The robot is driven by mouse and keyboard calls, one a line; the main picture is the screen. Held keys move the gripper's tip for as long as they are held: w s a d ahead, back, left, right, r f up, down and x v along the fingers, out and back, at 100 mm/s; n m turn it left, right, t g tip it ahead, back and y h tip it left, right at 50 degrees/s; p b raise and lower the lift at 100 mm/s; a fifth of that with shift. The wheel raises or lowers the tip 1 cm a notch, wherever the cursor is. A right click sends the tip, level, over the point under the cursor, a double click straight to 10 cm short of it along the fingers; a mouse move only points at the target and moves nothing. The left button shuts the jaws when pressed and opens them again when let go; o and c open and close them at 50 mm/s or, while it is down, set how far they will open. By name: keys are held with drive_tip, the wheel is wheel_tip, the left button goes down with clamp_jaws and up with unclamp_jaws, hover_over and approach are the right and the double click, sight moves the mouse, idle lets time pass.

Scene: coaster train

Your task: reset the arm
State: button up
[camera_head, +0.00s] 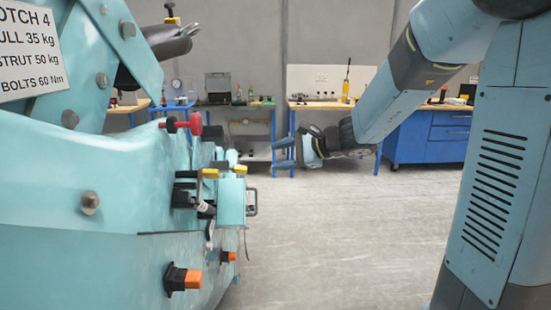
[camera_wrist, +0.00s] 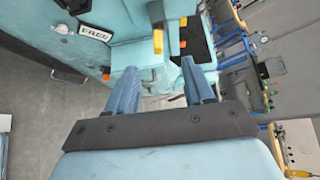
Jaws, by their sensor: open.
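My gripper (camera_head: 280,155) is at the end of my arm, in the middle of the head view. Its two fingers point left toward the teal coaster train (camera_head: 110,190) and are spread apart with nothing between them. In the wrist view my gripper (camera_wrist: 156,85) shows two blue fingers, open and empty. Beyond them is a teal part of the train (camera_wrist: 130,65) with a yellow-tipped lever (camera_wrist: 158,42). In the head view a gap of floor and background shows between the fingertips and the train's levers. I cannot tell the exact distance.
The train's side carries a red handle (camera_head: 195,123), yellow-tipped levers (camera_head: 209,173) and orange-capped fittings (camera_head: 192,279). Blue workbenches (camera_head: 430,137) stand along the back wall with tools on them. The grey floor (camera_head: 345,240) below my gripper is clear.

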drive_tip(key=shift+s, duration=0.1)
drive_tip(key=s+d+n+h, duration=0.4)
drive_tip(key=s+d, duration=0.1)
drive_tip(key=s, duration=0.3)
drive_tip(key=s+d+r+n+h, duration=0.1)
drive_tip(key=s+d+n+h, duration=0.2)
drive_tip(key=s+d, duration=0.3)
drive_tip(key=s+d+r+n+g+h, duration=0.1)
drive_tip(key=s+d+n+h, duration=0.3)
drive_tip(key=s, duration=0.8)
drive_tip(key=shift+s+d+n+h, duration=0.25)
drive_tip(key=shift+d+n, duration=0.4)
drive_tip(key=shift+n, duration=0.45)
